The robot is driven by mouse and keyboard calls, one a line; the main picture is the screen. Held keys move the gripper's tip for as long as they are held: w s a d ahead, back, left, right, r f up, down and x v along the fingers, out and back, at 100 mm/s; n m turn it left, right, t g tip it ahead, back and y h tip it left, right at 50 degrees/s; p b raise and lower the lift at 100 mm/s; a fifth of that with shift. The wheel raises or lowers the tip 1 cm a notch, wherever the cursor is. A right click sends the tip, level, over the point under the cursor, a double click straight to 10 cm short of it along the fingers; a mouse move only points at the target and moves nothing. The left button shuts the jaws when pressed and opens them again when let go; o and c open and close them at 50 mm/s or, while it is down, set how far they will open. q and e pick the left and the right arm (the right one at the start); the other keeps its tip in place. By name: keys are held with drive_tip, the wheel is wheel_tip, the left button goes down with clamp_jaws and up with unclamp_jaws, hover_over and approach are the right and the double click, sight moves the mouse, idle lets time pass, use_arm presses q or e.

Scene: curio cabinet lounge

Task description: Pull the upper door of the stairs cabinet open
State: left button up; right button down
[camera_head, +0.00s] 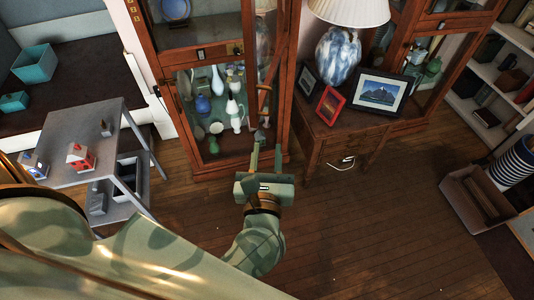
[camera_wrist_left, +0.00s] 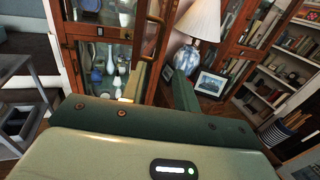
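A tall reddish-brown wooden cabinet with glass panels (camera_head: 287,70) stands at the upper middle of the head view. Its upper glazed part (camera_head: 190,36) is cut off by the top edge, and a blue plate shows there. Vases stand behind the lower glass. The cabinet (camera_wrist_left: 66,52) also shows at the upper left of the wrist view, with a long brass-coloured handle (camera_wrist_left: 152,40). I cannot tell which door this handle belongs to. My left gripper (camera_head: 267,147) is open and empty, its fingers apart and pointing at the cabinet's lower right. My right gripper is not in view.
A small wooden table (camera_head: 340,127) with a lamp (camera_head: 338,58) and picture frames stands right of the cabinet. A grey stepped stand (camera_head: 85,128) with little houses is at the left. An open brown box (camera_head: 480,199) lies at the right. The wooden floor between is clear.

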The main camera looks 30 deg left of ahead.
use_arm(q)
drive_tip(key=shift+c, duration=0.3)
drive_tip(key=shift+a+r+p, duration=0.1)
drive_tip(key=shift+r+p, duration=0.1)
drive_tip(key=shift+p, duration=0.1)
drive_tip(key=c, duration=0.6)
drive_tip(key=a+m+p, duration=0.1)
drive_tip(key=s+a+m+p, duration=0.1)
drive_tip(key=a, duration=0.1)
drive_tip(key=a+r+m+p, duration=0.1)
drive_tip(key=a, duration=0.1)
drive_tip(key=shift+s+t+p, duration=0.2)
drive_tip(key=shift+t+p, duration=0.1)
drive_tip(key=shift+t, duration=0.1)
clamp_jaws()
drive_tip(key=w+a+m+h+p, duration=0.2)
drive_tip(key=a+m+h+p, duration=0.35)
drive_tip(key=a+m, duration=1.05)
drive_tip(key=w+d+m+h, duration=0.1)
drive_tip(key=w+d+m, duration=0.2)
drive_tip(key=w+d, duration=0.4)
drive_tip(key=shift+w+d+r+m+t, duration=0.15)
drive_tip(key=shift+w+d+m+t, duration=0.2)
drive_tip(key=shift+w, duration=1.35)
